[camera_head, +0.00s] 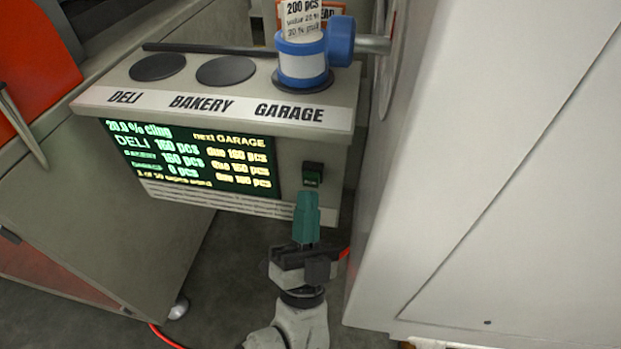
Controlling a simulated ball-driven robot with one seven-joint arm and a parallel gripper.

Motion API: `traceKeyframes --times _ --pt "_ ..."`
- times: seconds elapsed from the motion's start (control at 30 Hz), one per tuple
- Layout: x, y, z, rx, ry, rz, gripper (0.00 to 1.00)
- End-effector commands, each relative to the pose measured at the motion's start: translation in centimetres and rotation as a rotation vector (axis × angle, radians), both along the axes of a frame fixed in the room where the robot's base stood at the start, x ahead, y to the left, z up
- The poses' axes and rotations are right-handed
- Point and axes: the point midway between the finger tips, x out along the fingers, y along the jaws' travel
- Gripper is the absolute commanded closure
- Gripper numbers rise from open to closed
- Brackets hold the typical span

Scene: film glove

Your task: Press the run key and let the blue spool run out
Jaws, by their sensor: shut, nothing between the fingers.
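The run key (311,180) is a small dark green key in a black housing on the right of the beige machine's front (290,160). My gripper (307,196) has green fingers, shut and empty, pointing up with the tips just below the key. I cannot tell whether they touch it. The blue spool (302,68), white with blue bands, stands upright on the GARAGE pad. A tag reading "200 pcs" (303,18) rises above it. The screen (190,155) shows "next GARAGE", with DELI and BAKERY apparently at 160 pcs and GARAGE at 0 pcs.
The DELI pad (158,67) and BAKERY pad (226,71) are bare. A blue knob (341,41) on a grey rod sits beside the spool. A large white cabinet (480,180) closes off the right. A grey cabinet (90,240) stands at left, with dark floor between.

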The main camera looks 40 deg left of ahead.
Motion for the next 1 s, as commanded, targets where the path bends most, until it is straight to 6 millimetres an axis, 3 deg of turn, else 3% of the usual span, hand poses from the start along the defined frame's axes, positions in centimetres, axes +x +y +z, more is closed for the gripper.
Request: traceKeyframes --times 0.53,1.0 --pt "-3.8 -2.3 0.1 -0.002 0.001 0.001 1.00" --pt "-4.2 -2.6 0.0 0.000 0.000 0.000 1.00"
